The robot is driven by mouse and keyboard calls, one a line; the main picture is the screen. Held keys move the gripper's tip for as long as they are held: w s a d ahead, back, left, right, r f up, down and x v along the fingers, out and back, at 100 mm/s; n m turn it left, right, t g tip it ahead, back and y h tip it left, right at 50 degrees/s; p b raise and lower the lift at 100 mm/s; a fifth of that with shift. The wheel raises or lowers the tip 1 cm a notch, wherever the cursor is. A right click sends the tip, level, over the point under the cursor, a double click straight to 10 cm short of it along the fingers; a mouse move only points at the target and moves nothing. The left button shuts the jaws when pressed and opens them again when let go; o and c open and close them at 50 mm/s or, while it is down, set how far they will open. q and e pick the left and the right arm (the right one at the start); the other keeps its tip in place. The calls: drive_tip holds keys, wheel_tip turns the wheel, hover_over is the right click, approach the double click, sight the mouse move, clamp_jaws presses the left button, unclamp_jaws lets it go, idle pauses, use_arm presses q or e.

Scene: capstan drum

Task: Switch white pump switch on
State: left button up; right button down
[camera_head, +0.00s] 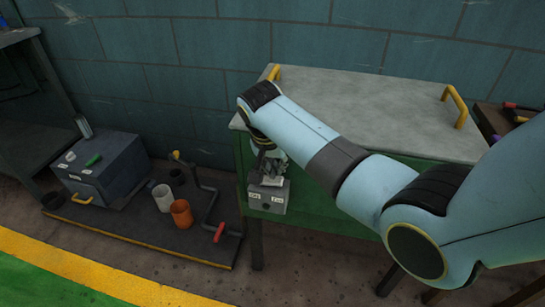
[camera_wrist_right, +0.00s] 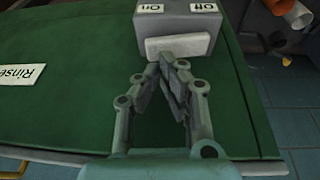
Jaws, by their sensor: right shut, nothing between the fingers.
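The white pump switch (camera_wrist_right: 179,46) is a pale bar on the face of a small grey box (camera_wrist_right: 196,22), which carries On and Off labels. In the head view the grey box (camera_head: 267,198) sits at the left front corner of the green cabinet, and my gripper hides most of the switch. My right gripper (camera_wrist_right: 172,62) is shut and empty, with its fingertips right at the lower edge of the white switch; I cannot tell whether they touch. It also shows in the head view (camera_head: 270,178), just above the box. My left gripper is out of view.
The green cabinet (camera_head: 320,208) has a grey top (camera_head: 390,105) with yellow handles. A Rinse label (camera_wrist_right: 21,75) is on its green face. To the left, a low platform holds a blue-grey box (camera_head: 105,165), an orange cup (camera_head: 181,213), a white cup (camera_head: 162,197) and a pipe with a red handle (camera_head: 219,232).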

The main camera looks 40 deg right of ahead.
drive_tip(key=shift+s+d+f, duration=0.1)
drive_tip(key=shift+f, duration=0.5)
drive_tip(key=shift+s+d+f+t+y+p, duration=0.2)
drive_tip(key=shift+s+t+y+p, duration=0.15)
drive_tip(key=shift+p, duration=0.25)
drive_tip(key=shift+w+f, duration=0.1)
drive_tip(key=shift+w, duration=0.1)
drive_tip(key=shift+a, duration=0.1)
drive_tip(key=shift+w+a, duration=0.1)
drive_tip(key=shift+w+a+r, duration=0.3)
drive_tip(key=shift+w+a, duration=0.1)
drive_tip(key=shift+w, duration=0.1)
